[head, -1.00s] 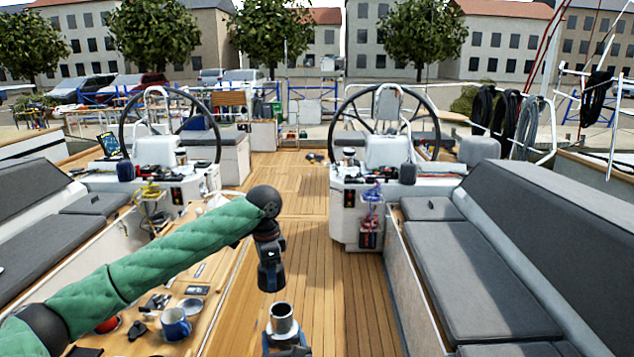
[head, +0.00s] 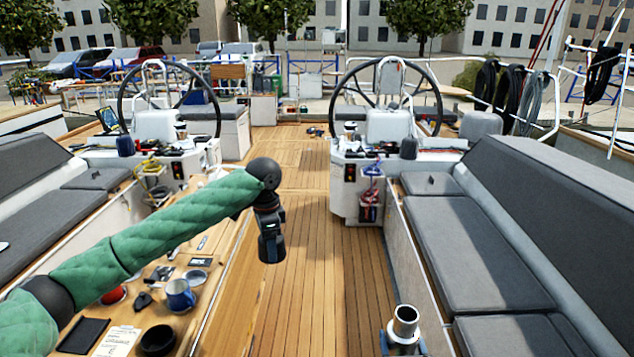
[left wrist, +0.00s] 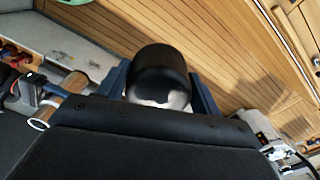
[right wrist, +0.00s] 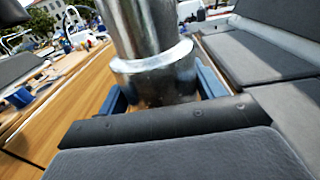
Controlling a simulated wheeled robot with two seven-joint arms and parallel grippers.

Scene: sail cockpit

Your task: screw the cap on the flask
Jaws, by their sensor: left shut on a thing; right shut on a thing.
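My left gripper (head: 271,250) hangs from the green-sleeved arm over the deck, pointing down. It is shut on a black rounded cap (left wrist: 162,72), which stands between its fingers in the left wrist view. My right gripper (right wrist: 160,95) is shut on the silver metal flask (right wrist: 155,72), with one blue finger on each side of it. In the head view the flask (head: 405,322) is upright with its open mouth upward, at the bottom right of centre. The cap and flask are well apart, with the flask to the right of and nearer than the cap.
A wooden table (head: 222,262) at left holds a blue mug (head: 180,295), a black bowl (head: 158,340), a dark notebook (head: 84,335) and small items. Grey-cushioned benches (head: 470,255) run along the right. Two steering wheels stand farther back. The middle deck (head: 318,270) is clear.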

